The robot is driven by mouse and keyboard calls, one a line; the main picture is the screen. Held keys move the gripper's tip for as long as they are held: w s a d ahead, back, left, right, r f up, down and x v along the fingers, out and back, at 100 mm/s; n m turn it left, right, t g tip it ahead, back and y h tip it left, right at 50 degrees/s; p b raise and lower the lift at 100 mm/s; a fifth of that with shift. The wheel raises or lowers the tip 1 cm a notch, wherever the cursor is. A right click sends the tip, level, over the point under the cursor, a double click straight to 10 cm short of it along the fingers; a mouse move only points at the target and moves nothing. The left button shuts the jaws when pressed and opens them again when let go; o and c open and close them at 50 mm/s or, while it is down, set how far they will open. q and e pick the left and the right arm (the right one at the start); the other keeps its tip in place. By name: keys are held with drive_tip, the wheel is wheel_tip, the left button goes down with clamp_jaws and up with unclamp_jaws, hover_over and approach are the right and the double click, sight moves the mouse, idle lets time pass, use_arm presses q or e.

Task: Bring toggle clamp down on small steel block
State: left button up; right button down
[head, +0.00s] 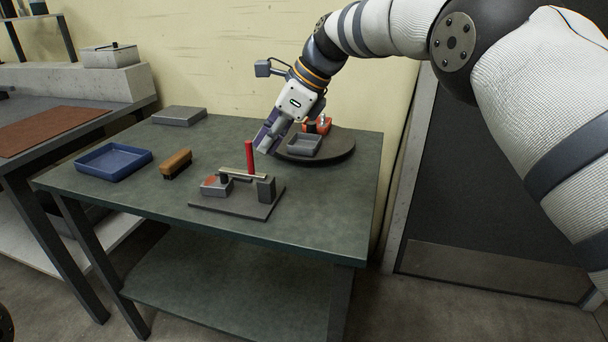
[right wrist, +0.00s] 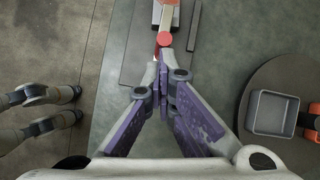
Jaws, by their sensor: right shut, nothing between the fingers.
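The toggle clamp stands on a dark base plate (head: 236,207) on the green bench. Its red handle (head: 249,156) points up, and its pale bar (head: 243,173) lies roughly level. The small steel block (head: 211,191), grey with an orange-red patch on top, sits at the plate's left side near the bar's dark tip. I cannot tell whether the tip touches it. My right gripper (head: 265,148) is shut and empty, just right of and behind the handle. In the right wrist view its fingertips (right wrist: 161,62) are close to the handle's round red end (right wrist: 165,39). My left gripper is not in view.
A dark round turntable (head: 335,153) behind the clamp bears a grey tray (head: 304,145) and red items. A wooden brush (head: 176,163), blue tray (head: 113,161) and flat grey box (head: 180,116) lie to the left. The front right bench top is clear.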

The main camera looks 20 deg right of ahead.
drive_tip(key=shift+a+r, duration=0.15)
drive_tip(key=shift+r, duration=0.05)
drive_tip(key=shift+s+r, duration=0.1)
drive_tip(key=shift+r, duration=0.05)
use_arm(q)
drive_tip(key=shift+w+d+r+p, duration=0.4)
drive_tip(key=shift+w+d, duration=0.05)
use_arm(e)
drive_tip(key=v, duration=1.1)
drive_tip(key=shift+w+d, duration=0.3)
drive_tip(key=shift+d, duration=0.1)
